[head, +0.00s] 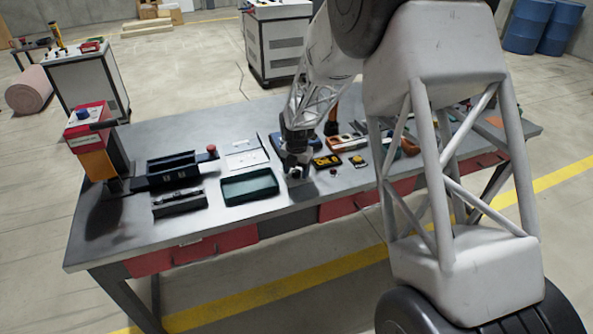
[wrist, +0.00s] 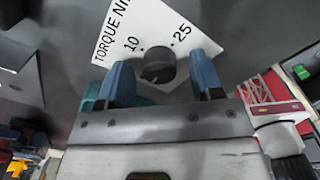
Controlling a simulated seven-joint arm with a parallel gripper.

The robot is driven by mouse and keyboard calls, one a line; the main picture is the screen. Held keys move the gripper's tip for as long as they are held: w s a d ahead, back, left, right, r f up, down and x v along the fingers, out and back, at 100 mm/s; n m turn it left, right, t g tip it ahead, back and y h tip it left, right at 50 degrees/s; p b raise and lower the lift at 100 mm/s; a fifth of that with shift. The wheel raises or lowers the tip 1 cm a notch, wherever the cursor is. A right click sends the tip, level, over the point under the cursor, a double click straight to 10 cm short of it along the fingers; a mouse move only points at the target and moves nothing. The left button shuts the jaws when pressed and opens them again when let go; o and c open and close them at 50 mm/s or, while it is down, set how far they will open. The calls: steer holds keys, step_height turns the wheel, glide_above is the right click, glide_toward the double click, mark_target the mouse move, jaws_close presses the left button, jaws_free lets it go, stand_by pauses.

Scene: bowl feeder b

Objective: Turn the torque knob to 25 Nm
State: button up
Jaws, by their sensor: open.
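The torque knob (wrist: 157,65) is small, dark and round in the wrist view. It sits on a white plate (wrist: 150,22) printed "TORQUE NM", with a dot beside 10 and another beside 25. Whether the fingertips are down at knob height is unclear. In the head view my gripper (head: 297,172) is low over the table and hides the knob.
A green tray (head: 249,201) lies left of my gripper on the grey table (head: 130,228). Black bins (head: 172,168) and a red-orange device (head: 98,158) stand further left. A yellow-black item (head: 326,161) and several tools lie close on the right.

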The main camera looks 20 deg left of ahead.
steer(key=shift+c, duration=0.2)
steer(key=c, duration=0.9)
